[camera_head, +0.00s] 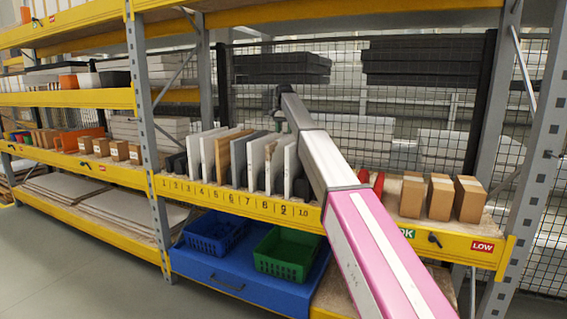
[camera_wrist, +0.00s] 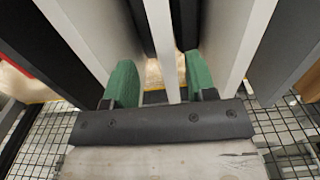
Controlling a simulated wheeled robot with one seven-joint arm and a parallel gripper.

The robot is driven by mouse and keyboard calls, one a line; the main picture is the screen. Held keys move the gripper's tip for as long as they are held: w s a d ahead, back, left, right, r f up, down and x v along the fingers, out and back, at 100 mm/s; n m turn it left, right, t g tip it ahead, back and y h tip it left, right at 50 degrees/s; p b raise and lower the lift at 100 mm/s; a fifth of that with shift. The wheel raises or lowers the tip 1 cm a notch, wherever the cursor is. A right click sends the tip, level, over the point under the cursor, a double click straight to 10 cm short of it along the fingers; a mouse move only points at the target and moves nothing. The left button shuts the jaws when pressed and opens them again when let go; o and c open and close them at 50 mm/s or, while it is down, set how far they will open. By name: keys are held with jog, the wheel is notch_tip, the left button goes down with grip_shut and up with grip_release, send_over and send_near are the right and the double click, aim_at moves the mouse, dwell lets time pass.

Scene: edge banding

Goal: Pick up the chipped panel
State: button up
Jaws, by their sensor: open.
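Several upright panels stand side by side in numbered slots on the middle shelf, including a white panel (camera_head: 208,155), a brown panel (camera_head: 239,160) and a dark panel (camera_head: 291,170). I cannot tell which one is chipped. In the wrist view my gripper (camera_wrist: 160,82) is open, with its green pads apart. A thin white panel (camera_wrist: 161,42) lies between the pads, with gaps to both sides. A dark panel (camera_wrist: 190,24) and a white panel (camera_wrist: 222,40) stand close on the right. In the head view the fingers are not clear behind my arm.
Cardboard boxes (camera_head: 440,196) stand right of the panels. A blue bin (camera_head: 214,233) and a green bin (camera_head: 287,252) sit below on a blue cabinet (camera_head: 240,283). The yellow shelf beam (camera_head: 232,200) runs along the front. Wire mesh (camera_head: 400,135) stands behind.

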aim_at(283, 144)
jog(key=f, duration=0.7)
jog(key=shift+w+a+f, duration=0.2)
jog(key=shift+w+f, duration=0.05)
jog(key=shift+f, duration=0.1)
grip_shut()
jog(key=shift+r, duration=0.1)
dwell(1.0)
